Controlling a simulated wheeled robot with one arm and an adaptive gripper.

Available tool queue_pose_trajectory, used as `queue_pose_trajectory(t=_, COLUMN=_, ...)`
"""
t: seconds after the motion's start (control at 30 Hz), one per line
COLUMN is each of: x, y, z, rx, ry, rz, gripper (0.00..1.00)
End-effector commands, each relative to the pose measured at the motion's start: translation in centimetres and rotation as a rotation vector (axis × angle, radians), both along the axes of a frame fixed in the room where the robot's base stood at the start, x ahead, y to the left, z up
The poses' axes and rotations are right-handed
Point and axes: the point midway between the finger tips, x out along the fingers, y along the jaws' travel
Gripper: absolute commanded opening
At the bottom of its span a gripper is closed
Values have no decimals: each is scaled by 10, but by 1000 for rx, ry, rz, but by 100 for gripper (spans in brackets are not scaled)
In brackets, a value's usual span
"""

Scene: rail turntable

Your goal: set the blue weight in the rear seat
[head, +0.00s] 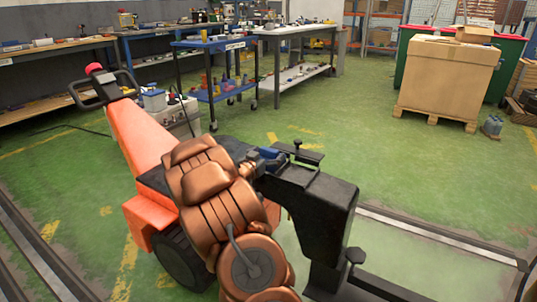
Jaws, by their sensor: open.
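My copper-coloured arm rises in the lower middle of the head view and bends over the orange machine. My gripper (262,160) shows only as small dark parts past the wrist, and it is open. A small blue thing (269,153) shows right by it, beside the black bracket (325,195). It may be the blue weight, but it is partly covered and I cannot tell whether the gripper touches it. I cannot make out the rear seat; the arm and the bracket hide much of that area.
The orange machine (135,135) with a black handle stands at left. Rails run along the floor at left and right (435,235). A blue cart (208,93) and workbenches stand behind. A cardboard box (447,78) sits on a pallet at right. Green floor between is clear.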

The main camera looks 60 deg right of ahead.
Motion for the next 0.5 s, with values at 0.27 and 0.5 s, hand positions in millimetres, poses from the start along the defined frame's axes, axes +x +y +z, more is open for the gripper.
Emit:
queue_pose_trajectory(t=0.27, x=0, y=2, z=2, rx=1, ry=1, rz=1, gripper=99)
queue_pose_trajectory(t=0.5, x=0, y=28, z=3, rx=2, ry=2, rz=2, gripper=99)
